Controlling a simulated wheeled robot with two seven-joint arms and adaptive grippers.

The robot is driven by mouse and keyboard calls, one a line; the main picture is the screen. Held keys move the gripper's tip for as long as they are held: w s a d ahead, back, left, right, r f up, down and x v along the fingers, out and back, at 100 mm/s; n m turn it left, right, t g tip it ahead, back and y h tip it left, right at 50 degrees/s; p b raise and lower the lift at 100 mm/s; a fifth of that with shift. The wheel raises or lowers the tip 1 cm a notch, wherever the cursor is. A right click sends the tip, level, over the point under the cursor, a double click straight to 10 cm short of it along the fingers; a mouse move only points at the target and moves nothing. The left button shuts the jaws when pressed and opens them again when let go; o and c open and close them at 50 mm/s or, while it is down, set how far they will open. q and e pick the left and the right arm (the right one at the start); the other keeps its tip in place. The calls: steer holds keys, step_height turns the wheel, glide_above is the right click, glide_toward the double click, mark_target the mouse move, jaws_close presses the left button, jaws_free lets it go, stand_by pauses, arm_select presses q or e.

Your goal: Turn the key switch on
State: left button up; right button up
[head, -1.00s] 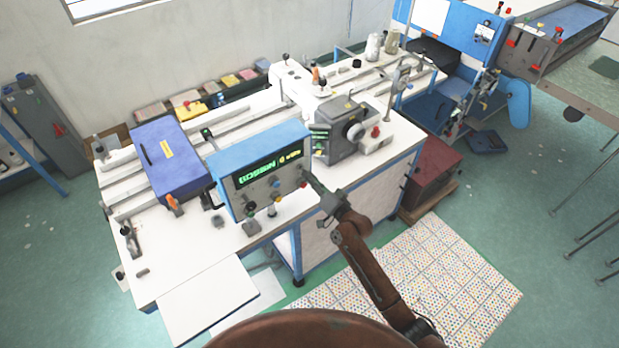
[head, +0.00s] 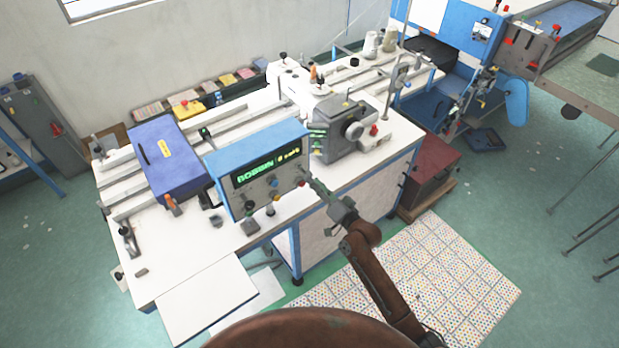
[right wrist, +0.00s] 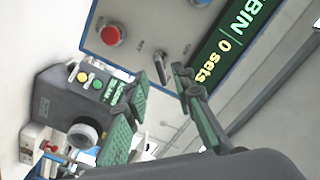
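The key switch (right wrist: 160,65) is a small metal key on the light control panel (right wrist: 175,25), between a red button (right wrist: 110,35) and the lit display (right wrist: 228,45) in the right wrist view. In the head view the blue-topped panel (head: 225,190) stands on the white bench. My right gripper (right wrist: 160,82) is open, its two green-padded fingers apart. In the right wrist view the key appears in line with the gap between the fingertips; I cannot tell contact. In the head view my right gripper (head: 310,184) is at the panel's right edge. My left gripper is not in view.
A grey machine head (head: 340,138) with a round knob stands just right of the panel. A blue box (head: 168,160) sits to its left. A dark red cabinet (head: 428,175) stands on the floor to the right. The bench front has an open white area.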

steer(key=v, duration=0.7)
steer(key=shift+s+d, duration=0.2)
